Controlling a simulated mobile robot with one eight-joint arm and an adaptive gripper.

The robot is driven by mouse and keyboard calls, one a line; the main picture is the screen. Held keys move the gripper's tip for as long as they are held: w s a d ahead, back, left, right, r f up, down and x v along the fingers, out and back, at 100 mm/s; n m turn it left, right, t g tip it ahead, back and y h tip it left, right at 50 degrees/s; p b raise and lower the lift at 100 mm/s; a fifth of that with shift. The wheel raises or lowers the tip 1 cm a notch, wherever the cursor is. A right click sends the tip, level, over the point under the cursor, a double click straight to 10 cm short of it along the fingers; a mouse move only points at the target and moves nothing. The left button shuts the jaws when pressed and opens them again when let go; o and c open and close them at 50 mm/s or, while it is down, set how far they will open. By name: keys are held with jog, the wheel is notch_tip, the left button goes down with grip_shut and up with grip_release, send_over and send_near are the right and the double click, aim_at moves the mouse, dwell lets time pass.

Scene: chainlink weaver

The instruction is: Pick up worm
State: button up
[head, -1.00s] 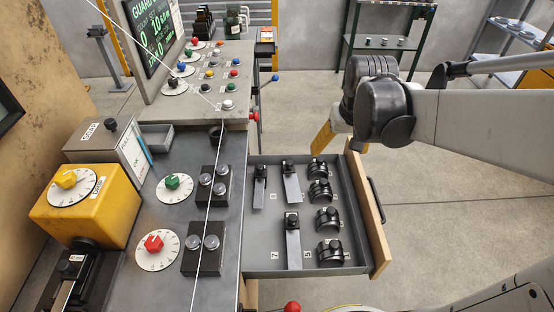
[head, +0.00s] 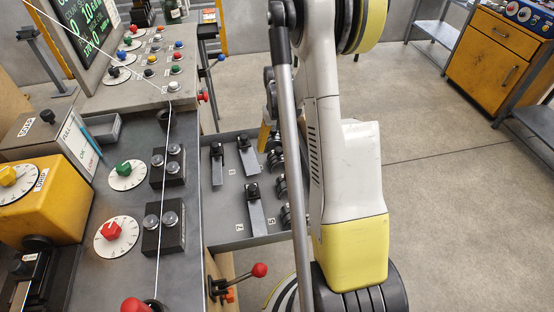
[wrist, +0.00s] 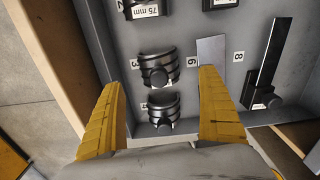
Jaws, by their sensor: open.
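Several black ribbed half-round pieces, likely the worms, lie in a column in the open grey drawer (head: 225,236). In the wrist view one (wrist: 158,68) lies between and just beyond my fingertips, and another (wrist: 164,112) lies nearer, between the fingers. Each has a dark round knob. A further one (wrist: 142,9) at the top edge carries a "75 mm" label. My gripper (wrist: 161,80) is open and empty above the drawer, its yellow fingers either side of the column. In the head view my arm hides most of the gripper and part of the column.
Flat bars with black knobs (head: 255,212) lie left of the worms in the drawer. A red-knobbed lever (head: 259,270) stands by the drawer's near side. Open floor lies to the right.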

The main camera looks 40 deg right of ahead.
aim_at(279, 156)
notch_tip(279, 156, down, 6)
jog(key=b, duration=0.3)
jog(key=shift+d, duration=0.1)
jog(key=shift+r, duration=0.1)
jog(key=c, duration=1.6)
